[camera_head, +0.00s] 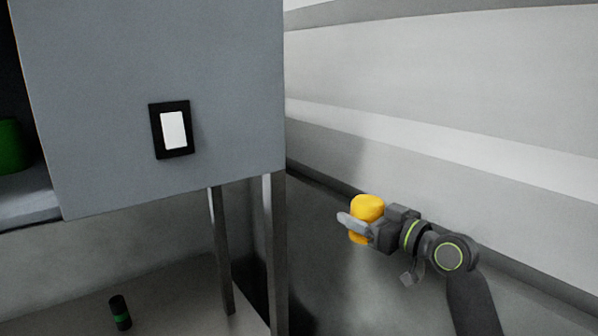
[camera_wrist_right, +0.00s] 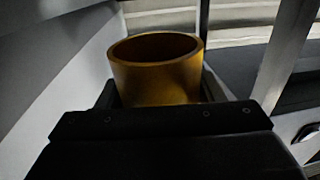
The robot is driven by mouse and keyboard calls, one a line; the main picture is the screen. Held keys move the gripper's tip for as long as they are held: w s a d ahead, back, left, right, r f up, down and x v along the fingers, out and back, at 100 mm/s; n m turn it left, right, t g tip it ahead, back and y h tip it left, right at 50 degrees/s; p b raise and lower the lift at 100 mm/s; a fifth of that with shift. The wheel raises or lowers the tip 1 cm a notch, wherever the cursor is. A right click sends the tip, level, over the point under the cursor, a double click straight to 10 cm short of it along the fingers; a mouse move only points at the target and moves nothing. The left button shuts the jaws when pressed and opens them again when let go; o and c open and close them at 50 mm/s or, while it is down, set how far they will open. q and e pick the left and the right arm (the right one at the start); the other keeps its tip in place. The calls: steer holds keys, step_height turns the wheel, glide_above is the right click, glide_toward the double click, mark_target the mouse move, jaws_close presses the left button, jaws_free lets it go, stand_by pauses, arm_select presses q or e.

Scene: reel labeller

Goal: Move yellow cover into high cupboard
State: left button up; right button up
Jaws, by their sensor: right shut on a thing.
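The yellow cover (camera_head: 367,207) is a short round piece held in my right gripper (camera_head: 357,224), right of the cupboard and out in the open. In the right wrist view the cover (camera_wrist_right: 157,72) shows as a hollow cylinder with its open rim facing up, between the dark jaws (camera_wrist_right: 160,105). The high cupboard (camera_head: 150,60) is a grey box on metal legs at the upper left. Its dark open side shows at the far left edge. My left gripper is not in view.
A green object (camera_head: 10,146) sits inside the cupboard at the far left. A black panel with a white face (camera_head: 174,130) is on the cupboard's side. Metal legs (camera_head: 275,250) stand below it.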

steer(key=s+d+f+m+t+h+b, duration=0.1)
steer(key=s+d+f+b, duration=0.1)
steer(key=s+f, duration=0.9)
steer(key=s+d+f+m+t+h+b, duration=0.1)
steer(key=s+d+f, duration=0.4)
steer(key=s+f, duration=0.7)
steer(key=shift+s+d+f+m+t+h+b, duration=0.25)
steer(key=shift+s+m+h+b, duration=0.35)
steer(key=shift+s+b, duration=0.5)
steer(key=shift+a, duration=0.1)
